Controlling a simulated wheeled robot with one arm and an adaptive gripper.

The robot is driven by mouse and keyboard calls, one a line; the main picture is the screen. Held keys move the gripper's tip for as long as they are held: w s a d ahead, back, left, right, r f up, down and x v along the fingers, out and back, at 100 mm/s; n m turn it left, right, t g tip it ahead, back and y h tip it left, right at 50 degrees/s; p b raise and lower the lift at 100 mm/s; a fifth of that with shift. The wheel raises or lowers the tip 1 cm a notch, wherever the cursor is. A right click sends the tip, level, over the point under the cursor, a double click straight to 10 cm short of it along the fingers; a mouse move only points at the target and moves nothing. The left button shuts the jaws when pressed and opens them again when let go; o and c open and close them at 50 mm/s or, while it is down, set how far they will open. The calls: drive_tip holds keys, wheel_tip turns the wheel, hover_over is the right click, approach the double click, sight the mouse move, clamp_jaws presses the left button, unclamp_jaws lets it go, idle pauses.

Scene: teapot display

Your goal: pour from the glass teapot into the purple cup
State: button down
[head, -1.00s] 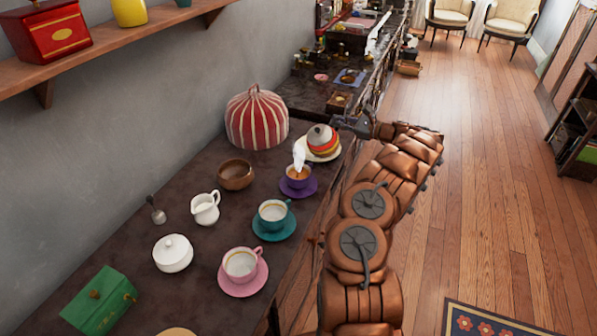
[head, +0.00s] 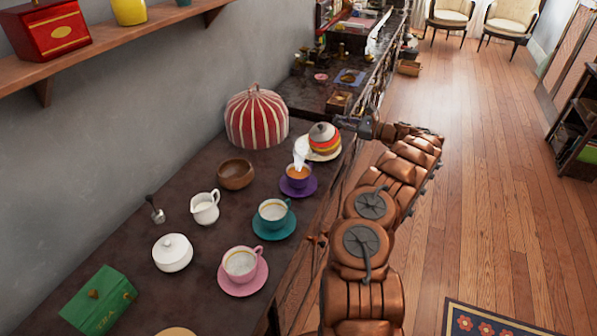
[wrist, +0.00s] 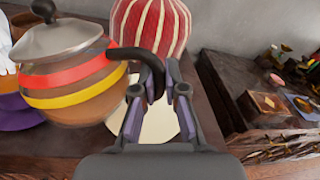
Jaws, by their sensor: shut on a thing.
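The glass teapot (head: 323,141) has orange and yellow bands, a grey lid and brown contents. It is held above a cream plate, beside the purple cup (head: 296,182), and looks tilted toward the cup in the head view. My gripper (wrist: 153,82) is shut on the teapot's black handle (wrist: 131,54). The purple cup stands on a purple saucer (head: 312,188) with orange-brown liquid in it. A white, steam-like shape (head: 301,153) hides part of the cup's rim and the spout. I cannot tell whether liquid is flowing.
The cream plate (wrist: 158,126) lies under the teapot. A red striped cosy (head: 256,118) stands behind. A teal cup (head: 272,220), a pink cup (head: 240,268), a wooden bowl (head: 236,174) and a white creamer (head: 205,209) stand nearer. Open floor lies right of the counter.

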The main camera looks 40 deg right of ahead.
drive_tip(key=shift+w+d+f+m+b, duration=0.1)
drive_tip(key=shift+d+f+m+b, duration=0.3)
drive_tip(key=shift+f, duration=0.35)
drive_tip(key=shift+w+d+f+m+b, duration=0.1)
drive_tip(key=shift+d+f+m+b, duration=0.2)
drive_tip(key=shift+f+b, duration=0.35)
drive_tip(key=shift+w+d+f+m+b, duration=0.1)
drive_tip(key=shift+d+f+m+b, duration=0.25)
drive_tip(key=shift+f, duration=0.5)
